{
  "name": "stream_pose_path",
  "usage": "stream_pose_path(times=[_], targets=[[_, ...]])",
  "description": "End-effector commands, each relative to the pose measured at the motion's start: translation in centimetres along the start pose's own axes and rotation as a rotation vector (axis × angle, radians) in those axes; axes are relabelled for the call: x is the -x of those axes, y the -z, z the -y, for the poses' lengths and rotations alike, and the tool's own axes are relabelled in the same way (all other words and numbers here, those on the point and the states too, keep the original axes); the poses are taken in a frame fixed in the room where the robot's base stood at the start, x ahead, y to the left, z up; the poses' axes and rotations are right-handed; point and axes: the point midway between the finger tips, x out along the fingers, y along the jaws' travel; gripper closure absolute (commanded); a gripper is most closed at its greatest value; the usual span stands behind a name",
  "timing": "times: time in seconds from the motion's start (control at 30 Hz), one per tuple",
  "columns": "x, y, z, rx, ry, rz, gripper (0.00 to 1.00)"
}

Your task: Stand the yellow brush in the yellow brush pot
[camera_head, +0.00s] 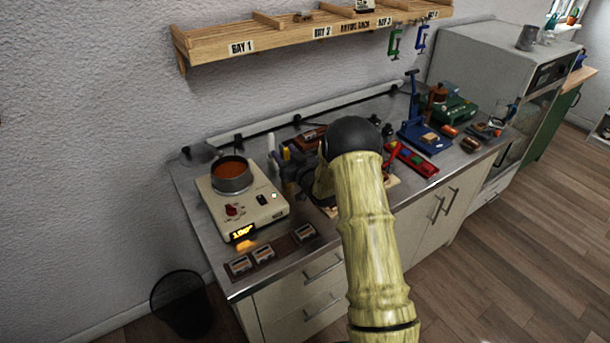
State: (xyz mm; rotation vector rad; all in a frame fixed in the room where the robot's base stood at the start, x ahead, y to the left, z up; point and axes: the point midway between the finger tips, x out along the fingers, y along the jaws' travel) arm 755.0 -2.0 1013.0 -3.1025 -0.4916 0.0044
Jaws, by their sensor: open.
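A small yellow item (285,153) stands among dark upright items on the bench, left of my arm. It is too small to tell whether it is the yellow brush or the yellow brush pot. I cannot make out the other one. My arm rises from the bottom of the picture and bends down over the middle of the bench, hiding what is behind it. My gripper (323,197) shows only in part, dark and low beside the arm, and is open. I see nothing held in it, though its fingertips are mostly hidden.
A hot plate (270,214) with a pot of orange-brown liquid (232,176) stands left. A labelled strip (272,252) lies at the front edge. A blue press (425,138) and red tray (411,159) are right. A wooden shelf (215,47) hangs above.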

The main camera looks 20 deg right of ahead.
Motion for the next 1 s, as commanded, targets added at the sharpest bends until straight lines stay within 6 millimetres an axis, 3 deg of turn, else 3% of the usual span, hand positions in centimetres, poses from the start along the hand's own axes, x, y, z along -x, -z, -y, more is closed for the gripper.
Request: stream_pose_path(times=[0.8,1.0], targets=[[13.9,-0.2,0.1,0.001,0.000,0.001,0.57],[15.7,-0.1,0.1,0.000,0.002,0.000,0.57]])
